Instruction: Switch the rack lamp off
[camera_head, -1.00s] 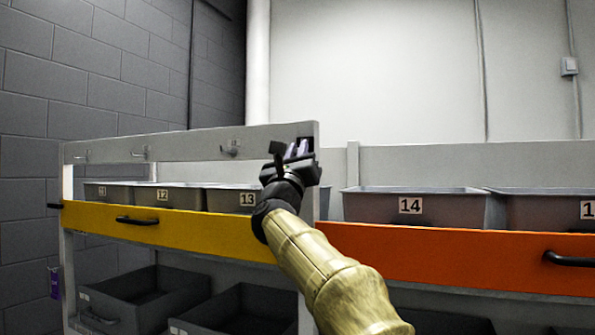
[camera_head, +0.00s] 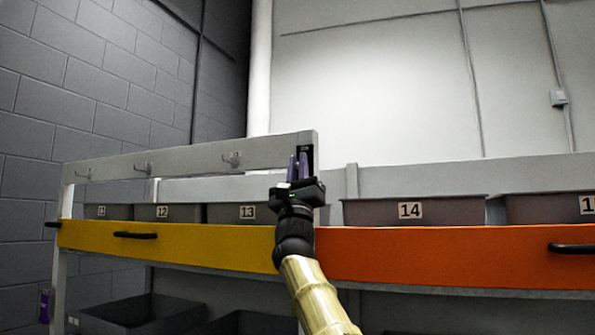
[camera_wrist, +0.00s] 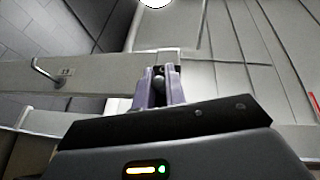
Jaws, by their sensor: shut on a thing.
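My gripper (camera_head: 298,167) is raised at the right end of the grey upper rail (camera_head: 215,158), with its two purple fingers pointing up. In the wrist view, the gripper (camera_wrist: 160,88) is shut on a small dark grey rounded switch knob (camera_wrist: 159,80), one finger on each side. The knob sits in front of a dark switch plate (camera_head: 306,141) at the rail end. The fingers hide the lower part of the plate. The rack lamp itself cannot be made out for certain; a bright round light (camera_wrist: 156,3) shows at the top of the wrist view.
Below the rail stand grey bins, numbered 13 (camera_head: 230,213) and 14 (camera_head: 414,211) among them. A yellow drawer front (camera_head: 180,243) and an orange one (camera_head: 440,258) with black handles run beneath. Hooks (camera_head: 232,158) stick out from the rail. Free space lies above it.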

